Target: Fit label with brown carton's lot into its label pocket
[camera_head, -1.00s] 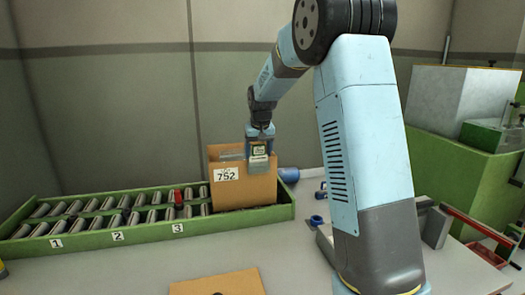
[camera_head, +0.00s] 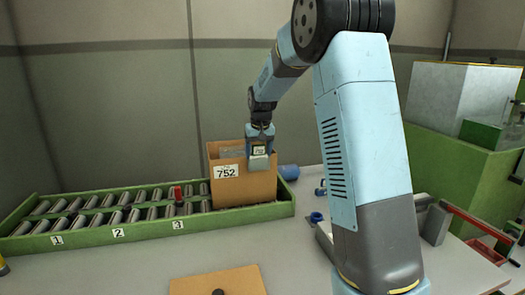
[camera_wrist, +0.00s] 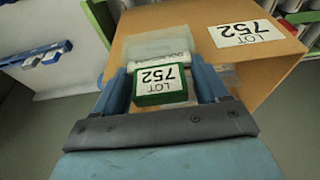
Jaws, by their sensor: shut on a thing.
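The brown carton (camera_head: 240,190) stands open-topped at the right end of the green roller tray, with a white LOT 752 tag (camera_head: 229,172) on its front; the tag also shows in the wrist view (camera_wrist: 247,32). My gripper (camera_head: 259,149) is shut on a small green-backed label (camera_wrist: 163,84) reading LOT 752, upside down in the wrist view. The pale, see-through label pocket (camera_head: 259,163) is on the carton's front, right of the tag. In the head view the held label is just above the pocket. I cannot tell whether its lower edge is inside.
The green roller tray (camera_head: 100,236) with numbered lanes 1, 2 and 3 runs left of the carton. A red piece (camera_head: 178,193) sits among its rollers. A brown board with a dark knob (camera_head: 240,281) lies in front. A blue cylinder (camera_head: 289,172) is right of the carton.

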